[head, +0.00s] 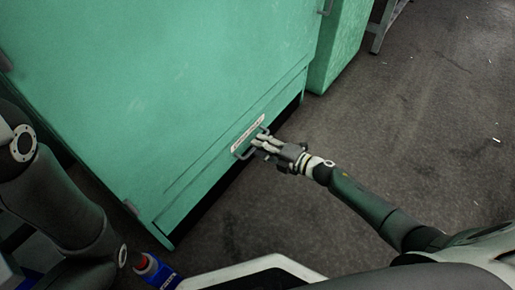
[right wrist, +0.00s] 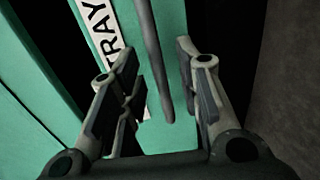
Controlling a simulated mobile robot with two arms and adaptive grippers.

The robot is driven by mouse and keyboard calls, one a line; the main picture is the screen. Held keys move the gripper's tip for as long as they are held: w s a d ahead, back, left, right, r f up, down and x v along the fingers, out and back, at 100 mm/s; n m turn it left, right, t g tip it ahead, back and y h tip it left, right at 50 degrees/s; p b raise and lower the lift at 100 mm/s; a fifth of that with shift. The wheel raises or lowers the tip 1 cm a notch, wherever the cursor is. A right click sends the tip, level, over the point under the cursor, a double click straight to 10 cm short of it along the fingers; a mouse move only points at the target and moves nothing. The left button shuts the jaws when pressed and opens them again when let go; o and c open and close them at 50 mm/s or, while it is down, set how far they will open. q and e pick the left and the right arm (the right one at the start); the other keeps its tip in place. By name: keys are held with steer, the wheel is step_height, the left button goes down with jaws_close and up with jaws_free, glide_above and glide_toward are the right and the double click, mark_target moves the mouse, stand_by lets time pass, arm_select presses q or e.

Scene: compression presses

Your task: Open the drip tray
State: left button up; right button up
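The drip tray (head: 206,172) is the low green front panel of the press, with a white label (head: 248,132) and a grey bar handle (head: 240,154). In the head view it looks about flush with the press. In the right wrist view the label (right wrist: 105,38) reads "TRAY", and the handle bar (right wrist: 154,65) runs between the fingers. My right gripper (head: 257,143) is at the handle. In the wrist view its fingers (right wrist: 158,75) stand apart, with gaps showing on both sides of the bar. My left arm is at the left edge; its gripper cannot be made out.
The green press body (head: 170,75) fills the upper left. Another green cabinet (head: 340,45) stands behind it to the right. The dark floor (head: 430,120) right of the press is clear. A blue and red object (head: 155,270) shows at the bottom, partly cut off.

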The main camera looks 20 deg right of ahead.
steer(key=shift+x, duration=0.95)
steer(key=shift+r, duration=0.1)
jaws_close()
